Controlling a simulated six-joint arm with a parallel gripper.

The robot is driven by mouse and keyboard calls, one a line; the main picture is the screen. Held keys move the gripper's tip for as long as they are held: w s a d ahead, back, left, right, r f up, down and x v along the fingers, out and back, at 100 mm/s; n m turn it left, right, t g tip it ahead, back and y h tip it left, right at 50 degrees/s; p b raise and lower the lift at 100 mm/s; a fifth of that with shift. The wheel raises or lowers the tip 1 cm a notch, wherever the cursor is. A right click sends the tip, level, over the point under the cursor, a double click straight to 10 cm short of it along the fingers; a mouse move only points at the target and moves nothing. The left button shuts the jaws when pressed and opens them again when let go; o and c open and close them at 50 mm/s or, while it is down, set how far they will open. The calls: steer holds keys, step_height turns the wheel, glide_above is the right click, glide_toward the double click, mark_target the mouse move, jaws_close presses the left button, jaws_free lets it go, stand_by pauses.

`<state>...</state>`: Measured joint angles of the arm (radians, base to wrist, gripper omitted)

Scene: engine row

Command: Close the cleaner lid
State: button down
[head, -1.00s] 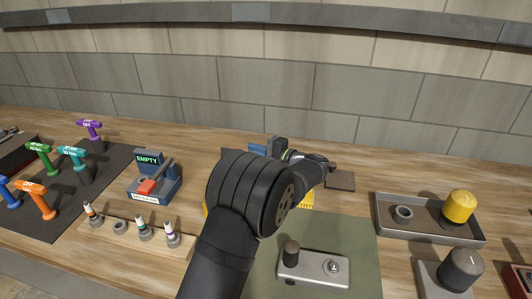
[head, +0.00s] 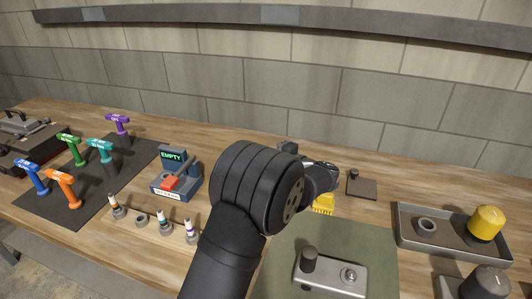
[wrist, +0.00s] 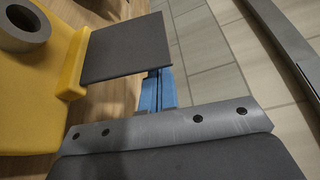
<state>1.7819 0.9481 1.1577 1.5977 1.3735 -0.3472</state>
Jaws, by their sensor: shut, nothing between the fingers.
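My gripper (head: 322,168) is at the far end of the arm, partly hidden behind the forearm. It is shut and empty. Below it a bit of a yellow body (head: 323,206) shows at the back edge of the green mat. In the wrist view the yellow body (wrist: 35,100) fills the left, with a grey ring at its top corner. A dark flat plate (wrist: 125,45) stands out beside it, and a blue part (wrist: 158,92) shows beyond. I cannot tell which part is the cleaner lid; the arm hides much of this area.
A blue device marked EMPTY (head: 175,175) and a plug rack (head: 155,227) stand left. Coloured T-handled tools (head: 65,190) stand further left. A grey tray (head: 415,248) with a yellow cap is at right. A grey block (head: 330,274) lies on the green mat (head: 290,235).

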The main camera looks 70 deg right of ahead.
steer(key=shift+a+r+n, duration=0.15)
steer(key=shift+a+n, duration=0.1)
steer(key=shift+n, duration=0.15)
stand_by(0.6)
steer(key=a+n+t, duration=0.1)
steer(key=n, duration=0.1)
steer(key=a+r+n+t, duration=0.1)
steer(key=a+n, duration=0.1)
steer(key=shift+r+n, duration=0.15)
steer(key=shift+n, duration=0.25)
steer(key=shift+a+h, duration=0.2)
steer(key=shift+h, duration=0.1)
steer(key=shift+a, duration=1.7)
steer(key=shift+a+f, duration=0.85)
steer(key=shift+a, duration=0.25)
steer(key=shift+a+f, duration=0.15)
